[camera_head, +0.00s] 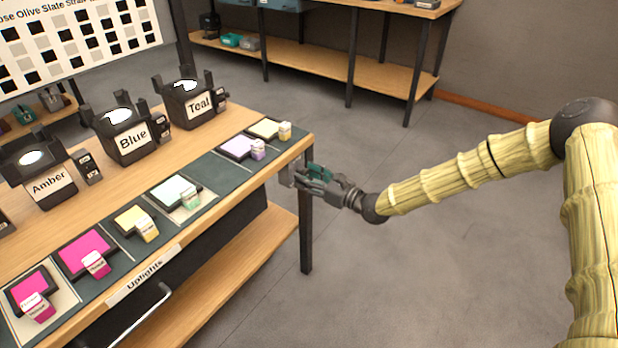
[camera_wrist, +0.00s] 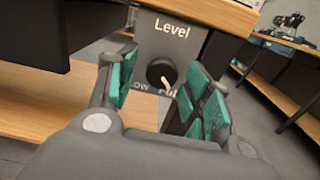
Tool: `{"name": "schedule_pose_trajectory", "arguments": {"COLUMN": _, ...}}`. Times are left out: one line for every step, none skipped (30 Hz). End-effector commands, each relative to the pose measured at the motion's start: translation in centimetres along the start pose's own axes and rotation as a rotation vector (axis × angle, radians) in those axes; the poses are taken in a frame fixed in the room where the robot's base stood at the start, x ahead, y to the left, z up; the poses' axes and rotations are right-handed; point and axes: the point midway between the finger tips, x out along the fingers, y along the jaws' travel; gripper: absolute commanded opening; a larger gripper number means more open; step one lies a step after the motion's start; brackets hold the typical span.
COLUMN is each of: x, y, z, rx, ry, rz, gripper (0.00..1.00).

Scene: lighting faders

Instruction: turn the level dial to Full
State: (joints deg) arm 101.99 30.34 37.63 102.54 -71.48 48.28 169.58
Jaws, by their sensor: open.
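The level dial (camera_wrist: 160,72) is a dark round knob on a grey panel (camera_wrist: 190,40) marked "Level" in the wrist view. A pale pointer mark at the dial slants down and to the right, toward a partly hidden label beginning "Fu". "LOW" shows at the lower left. My gripper (camera_wrist: 165,95) is open, its green-padded fingers on either side of the dial in the picture. I cannot tell whether they touch it. In the head view my gripper (camera_head: 305,178) is by the table's right end, and the dial is not visible there.
The wooden table (camera_head: 285,160) carries lamps labelled Amber (camera_head: 45,180), Blue (camera_head: 128,137) and Teal (camera_head: 195,103). A lower shelf (camera_head: 225,280) lies beneath. The floor (camera_head: 400,280) to the right is clear.

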Motion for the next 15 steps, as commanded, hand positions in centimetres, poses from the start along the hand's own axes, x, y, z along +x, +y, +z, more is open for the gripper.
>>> {"name": "schedule_pose_trajectory", "arguments": {"x": -0.2, "y": -0.1, "z": 0.0, "rx": 0.0, "ry": 0.0, "rz": -0.001, "gripper": 0.5}}
{"name": "schedule_pose_trajectory", "arguments": {"x": -0.3, "y": -0.1, "z": 0.0, "rx": 0.0, "ry": 0.0, "rz": -0.001, "gripper": 0.5}}
{"name": "schedule_pose_trajectory", "arguments": {"x": -0.6, "y": -0.1, "z": 0.0, "rx": -0.001, "ry": 0.0, "rz": -0.001, "gripper": 0.5}}
{"name": "schedule_pose_trajectory", "arguments": {"x": -0.9, "y": -0.1, "z": 0.0, "rx": -0.001, "ry": 0.0, "rz": -0.001, "gripper": 0.5}}
{"name": "schedule_pose_trajectory", "arguments": {"x": -1.2, "y": -0.1, "z": 0.1, "rx": 0.0, "ry": 0.0, "rz": -0.001, "gripper": 0.5}}
{"name": "schedule_pose_trajectory", "arguments": {"x": -1.8, "y": -0.1, "z": 0.1, "rx": 0.0, "ry": 0.0, "rz": -0.001, "gripper": 0.5}}
{"name": "schedule_pose_trajectory", "arguments": {"x": -2.2, "y": -0.1, "z": 0.1, "rx": 0.0, "ry": 0.0, "rz": -0.002, "gripper": 0.5}}
{"name": "schedule_pose_trajectory", "arguments": {"x": -2.7, "y": -0.1, "z": 0.1, "rx": 0.0, "ry": -0.001, "rz": -0.003, "gripper": 0.5}}
{"name": "schedule_pose_trajectory", "arguments": {"x": -3.4, "y": -0.1, "z": 0.1, "rx": 0.0, "ry": -0.001, "rz": -0.002, "gripper": 0.5}}
{"name": "schedule_pose_trajectory", "arguments": {"x": -4.0, "y": -0.1, "z": 0.1, "rx": 0.0, "ry": -0.001, "rz": -0.001, "gripper": 0.5}}
{"name": "schedule_pose_trajectory", "arguments": {"x": -4.5, "y": -0.1, "z": 0.1, "rx": 0.0, "ry": -0.001, "rz": -0.001, "gripper": 0.5}}
{"name": "schedule_pose_trajectory", "arguments": {"x": -5.3, "y": -0.1, "z": 0.0, "rx": 0.001, "ry": 0.0, "rz": -0.002, "gripper": 0.5}}
{"name": "schedule_pose_trajectory", "arguments": {"x": -5.9, "y": 0.0, "z": 0.0, "rx": 0.001, "ry": 0.0, "rz": -0.002, "gripper": 0.5}}
{"name": "schedule_pose_trajectory", "arguments": {"x": -6.4, "y": 0.0, "z": 0.0, "rx": 0.001, "ry": 0.0, "rz": -0.002, "gripper": 0.5}}
{"name": "schedule_pose_trajectory", "arguments": {"x": -7.2, "y": -0.1, "z": 0.1, "rx": 0.0, "ry": -0.001, "rz": -0.002, "gripper": 0.5}}
